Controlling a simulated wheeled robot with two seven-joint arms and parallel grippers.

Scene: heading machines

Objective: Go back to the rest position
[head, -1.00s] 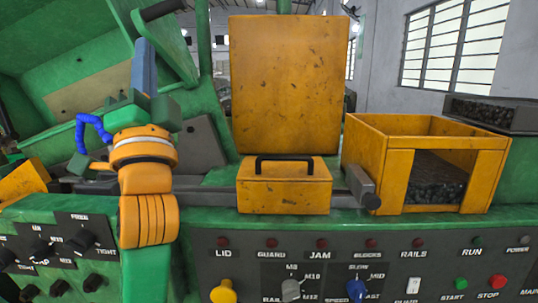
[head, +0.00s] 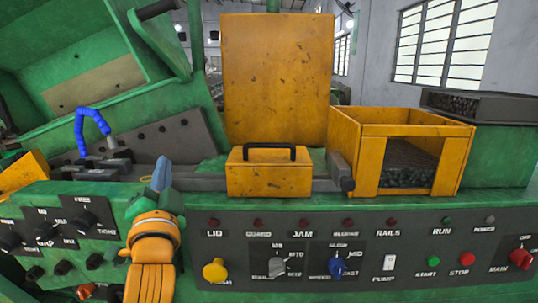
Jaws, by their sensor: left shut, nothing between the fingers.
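My left gripper (head: 162,174) is in the lower left of the head view, in front of the green machine (head: 200,190). Its blue-grey fingers point up and look closed together, with nothing held. The orange wrist is below it, between the left knob panel and the main control panel (head: 340,250). My right gripper is not in view.
A yellow box with a black handle (head: 240,181) stands on the machine, before a tall yellow panel (head: 278,75). A yellow open-front bin (head: 368,165) with dark pieces is at right. A bent blue hose (head: 90,115) stands at left. Buttons and knobs line the front.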

